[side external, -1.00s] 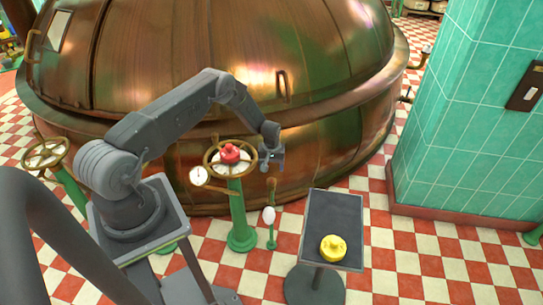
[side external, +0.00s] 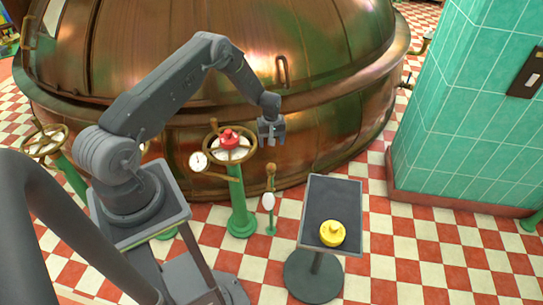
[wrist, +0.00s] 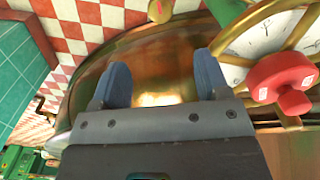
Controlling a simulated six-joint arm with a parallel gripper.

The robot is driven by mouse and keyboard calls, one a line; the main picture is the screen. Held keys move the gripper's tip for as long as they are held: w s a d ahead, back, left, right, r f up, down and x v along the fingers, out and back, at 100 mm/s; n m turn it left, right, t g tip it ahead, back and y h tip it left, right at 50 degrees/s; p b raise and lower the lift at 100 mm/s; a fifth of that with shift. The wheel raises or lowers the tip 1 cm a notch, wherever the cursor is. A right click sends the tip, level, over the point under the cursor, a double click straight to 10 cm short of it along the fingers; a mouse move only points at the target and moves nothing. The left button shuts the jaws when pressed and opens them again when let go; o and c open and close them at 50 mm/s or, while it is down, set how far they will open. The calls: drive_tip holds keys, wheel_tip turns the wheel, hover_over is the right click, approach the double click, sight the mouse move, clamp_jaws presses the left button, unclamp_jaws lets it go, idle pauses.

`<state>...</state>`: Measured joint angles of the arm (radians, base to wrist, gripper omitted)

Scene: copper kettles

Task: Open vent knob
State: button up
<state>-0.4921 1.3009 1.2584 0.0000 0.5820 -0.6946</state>
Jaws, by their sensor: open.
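My gripper (side external: 271,140) is open and empty, pointing down just right of the brass handwheel (side external: 228,144) on a green post. In the wrist view its two blue-grey fingers (wrist: 160,85) are spread with nothing between them. A red knob (side external: 229,138) sits at the middle of the handwheel; in the wrist view the red knob (wrist: 283,80) is right of my fingers, apart from them. A yellow knob (side external: 332,232) rests on a dark tray stand (side external: 345,195) at lower right. Neither knob's label can be read, so I cannot tell which is the vent knob.
A large copper kettle (side external: 170,150) fills the back. A round gauge (side external: 198,160) and a small green post with a white disc (side external: 268,201) stand close to the handwheel. Another handwheel (side external: 45,140) is at left. A green tiled pillar (side external: 450,130) stands at right.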

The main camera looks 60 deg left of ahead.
sight(272, 166)
wheel_tip(272, 166, down, 14)
drive_tip(key=n, duration=0.9)
drive_tip(key=shift+w+d+r, duration=0.1)
drive_tip(key=shift+r, duration=0.1)
drive_tip(key=shift+c, duration=0.5)
drive_tip(key=c, duration=0.8)
drive_tip(key=shift+c, duration=0.2)
